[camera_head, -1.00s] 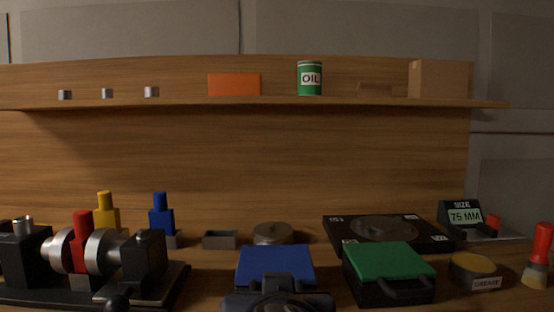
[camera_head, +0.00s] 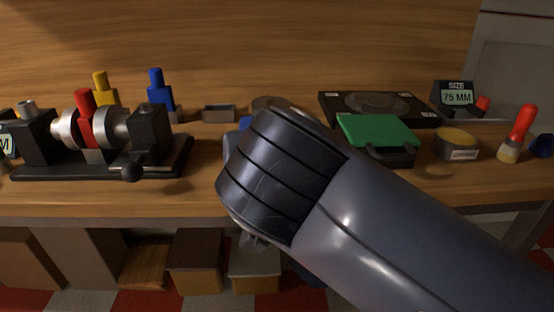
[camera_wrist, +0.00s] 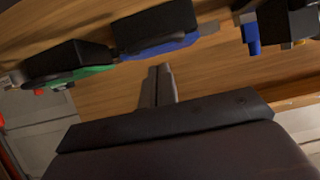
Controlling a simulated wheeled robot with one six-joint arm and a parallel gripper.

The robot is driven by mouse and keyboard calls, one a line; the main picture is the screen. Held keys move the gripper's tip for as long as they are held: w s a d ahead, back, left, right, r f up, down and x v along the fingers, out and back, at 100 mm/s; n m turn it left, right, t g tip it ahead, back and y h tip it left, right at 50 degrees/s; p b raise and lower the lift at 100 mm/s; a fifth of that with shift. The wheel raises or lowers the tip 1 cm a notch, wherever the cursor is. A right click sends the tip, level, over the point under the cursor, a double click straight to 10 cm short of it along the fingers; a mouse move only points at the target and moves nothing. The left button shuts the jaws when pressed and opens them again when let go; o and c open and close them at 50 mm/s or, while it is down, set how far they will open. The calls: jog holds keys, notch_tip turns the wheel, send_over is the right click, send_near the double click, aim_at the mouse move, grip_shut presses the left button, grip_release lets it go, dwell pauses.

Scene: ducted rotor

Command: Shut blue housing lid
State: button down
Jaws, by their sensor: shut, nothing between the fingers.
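The blue housing is mostly hidden behind my arm in the head view; only small blue pieces (camera_head: 245,123) show at the arm's left edge. In the wrist view, which looks upside down, the black housing body (camera_wrist: 155,27) has its blue lid (camera_wrist: 160,49) as a strip along its lower edge. I cannot tell how far the lid stands open. My gripper (camera_wrist: 160,70) is shut and empty. Its fingertips appear just below the blue strip in the wrist view, and I see no clear contact. The fingers are hidden in the head view.
The green-lidded box (camera_head: 380,131) stands to the right of the blue housing. A black clamp fixture (camera_head: 150,130) with a red part stands on the left. A black plate (camera_head: 420,108), a tin (camera_head: 457,144) and a small grey tray (camera_head: 218,113) are also on the bench.

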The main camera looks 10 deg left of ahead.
jog(key=s+d+r+p, duration=0.1)
jog(key=s+d, duration=0.1)
jog(key=s, duration=0.8)
jog(key=shift+d+r, duration=0.2)
jog(key=shift+r, duration=0.15)
jog(key=shift+w, duration=0.1)
jog(key=shift+r+b+x, duration=0.2)
jog(key=shift+b+x, duration=0.8)
jog(key=shift+x, duration=1.85)
jog(key=shift+r+b+x, duration=0.25)
jog(key=shift+b+x, duration=0.7)
jog(key=shift+x, duration=1.9)
jog(key=shift+w+a+r, duration=0.1)
jog(key=shift+w+a, duration=0.05)
